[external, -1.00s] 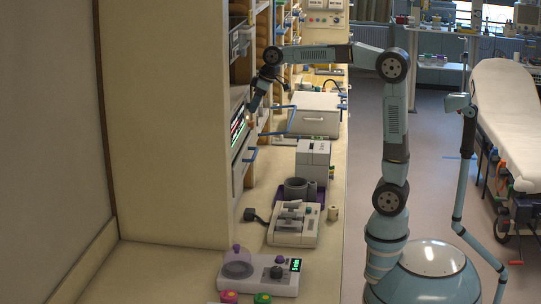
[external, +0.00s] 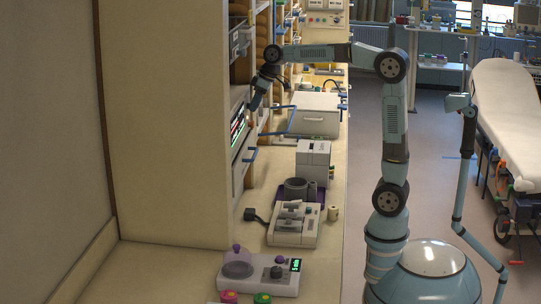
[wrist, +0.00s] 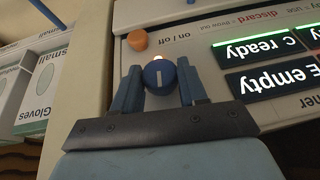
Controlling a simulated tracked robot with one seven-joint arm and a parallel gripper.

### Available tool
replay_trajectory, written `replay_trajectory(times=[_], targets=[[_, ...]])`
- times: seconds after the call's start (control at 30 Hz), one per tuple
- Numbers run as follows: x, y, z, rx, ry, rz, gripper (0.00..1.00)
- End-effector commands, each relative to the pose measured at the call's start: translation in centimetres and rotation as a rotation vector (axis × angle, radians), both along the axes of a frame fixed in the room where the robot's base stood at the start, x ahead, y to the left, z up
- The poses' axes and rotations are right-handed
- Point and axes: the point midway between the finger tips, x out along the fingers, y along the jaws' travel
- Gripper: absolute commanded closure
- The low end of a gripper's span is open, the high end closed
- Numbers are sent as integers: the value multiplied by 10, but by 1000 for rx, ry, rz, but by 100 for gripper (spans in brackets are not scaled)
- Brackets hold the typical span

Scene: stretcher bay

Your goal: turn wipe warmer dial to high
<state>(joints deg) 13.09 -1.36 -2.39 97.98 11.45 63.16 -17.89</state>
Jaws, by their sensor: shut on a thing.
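The white line lies nearly upright in that view. A small lit orange spot shows at the knob's upper edge. My gripper (wrist: 159,84) is shut on the knob, one finger on each side. In the external view my gripper (external: 252,107) reaches into the shelf at the device with the lit display (external: 237,128). The knob cannot be made out there.
An orange button (wrist: 137,40) sits near the knob, by "on / off". Lit signs (wrist: 262,48) read "ready" and "empty". Glove boxes (wrist: 40,80) stand to the left. In the external view, a white box (external: 315,113) and other devices line the counter below my arm.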

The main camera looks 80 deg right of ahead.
Motion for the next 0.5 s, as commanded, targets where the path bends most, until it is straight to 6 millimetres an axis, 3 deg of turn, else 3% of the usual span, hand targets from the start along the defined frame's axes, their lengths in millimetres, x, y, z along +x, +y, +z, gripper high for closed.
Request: replay_trajectory(times=[0.5], targets=[[0, -8, -2, 413, -2, -5, 88]])
